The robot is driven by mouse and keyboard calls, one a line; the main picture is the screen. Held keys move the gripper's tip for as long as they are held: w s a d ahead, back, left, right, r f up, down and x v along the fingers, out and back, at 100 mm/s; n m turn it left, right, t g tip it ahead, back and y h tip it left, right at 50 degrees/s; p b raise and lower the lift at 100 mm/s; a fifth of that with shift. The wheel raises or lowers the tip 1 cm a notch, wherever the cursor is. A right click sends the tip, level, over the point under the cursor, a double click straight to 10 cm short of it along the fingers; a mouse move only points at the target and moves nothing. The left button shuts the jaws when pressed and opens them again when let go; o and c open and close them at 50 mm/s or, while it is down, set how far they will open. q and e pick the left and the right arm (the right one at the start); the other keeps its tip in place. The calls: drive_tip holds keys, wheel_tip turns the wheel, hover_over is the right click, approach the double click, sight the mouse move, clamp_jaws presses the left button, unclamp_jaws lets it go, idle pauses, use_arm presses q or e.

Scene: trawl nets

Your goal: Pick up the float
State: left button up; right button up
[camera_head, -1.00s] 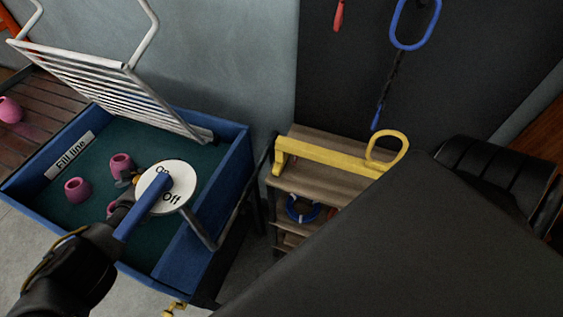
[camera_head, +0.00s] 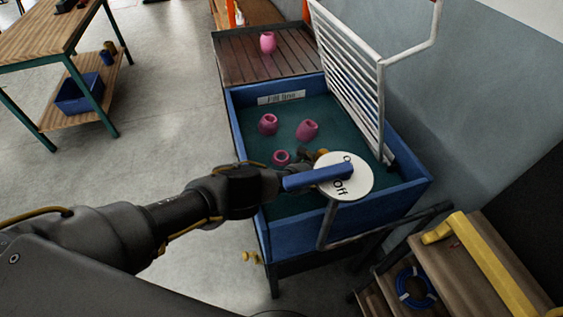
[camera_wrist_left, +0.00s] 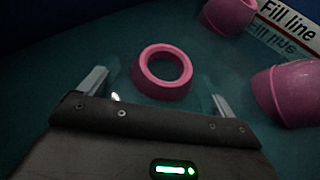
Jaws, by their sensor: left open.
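Several pink floats show in the head view. One float (camera_head: 281,157) is in the blue tank (camera_head: 335,228), right by my left gripper (camera_head: 291,169). In the left wrist view this float (camera_wrist_left: 163,72) stands with its round opening facing the camera, ahead of and between the two spread fingers of my left gripper (camera_wrist_left: 158,93). The gripper is open and empty. Two more floats, one at left (camera_head: 268,124) and one at right (camera_head: 307,131), lie farther back in the tank. My right gripper is out of view.
A white disc (camera_head: 355,184) marked On/Off with a blue lever (camera_head: 318,176) stands over the tank's near side. A white rack (camera_head: 350,75) rises on the right. Another float (camera_head: 267,42) sits on the slatted board (camera_head: 240,57). A wooden table (camera_head: 45,35) is at upper left.

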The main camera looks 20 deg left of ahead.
use_arm(q)
drive_tip(key=shift+x, duration=1.05)
drive_tip(key=c, duration=1.2)
drive_tip(key=shift+o, duration=0.2)
drive_tip(key=shift+r, duration=0.1)
wheel_tip(320, 180, up, 28)
drive_tip(key=p, duration=2.1)
